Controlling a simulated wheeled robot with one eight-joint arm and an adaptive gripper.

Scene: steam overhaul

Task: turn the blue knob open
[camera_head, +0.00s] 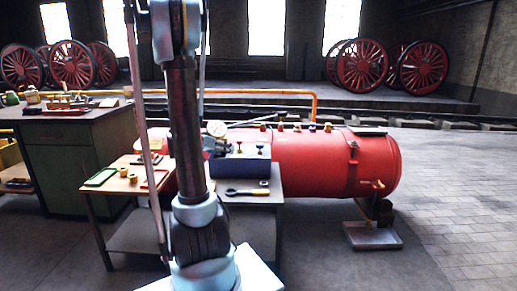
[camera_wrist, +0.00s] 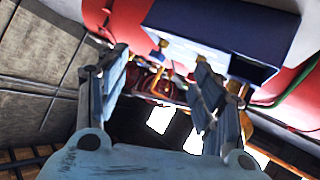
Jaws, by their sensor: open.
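A blue box (camera_head: 240,167) stands on a small grey table in front of the red boiler. Small knobs rise from its top; the right one (camera_head: 260,147) looks blue, though it is very small.
The red boiler (camera_head: 330,160) lies behind the table. A wrench (camera_head: 246,192) lies in front of the box, and a gauge (camera_head: 216,128) is to its left. A wooden table (camera_head: 118,185) with trays stands left. My arm hides part of the middle. Paved floor is clear at right.

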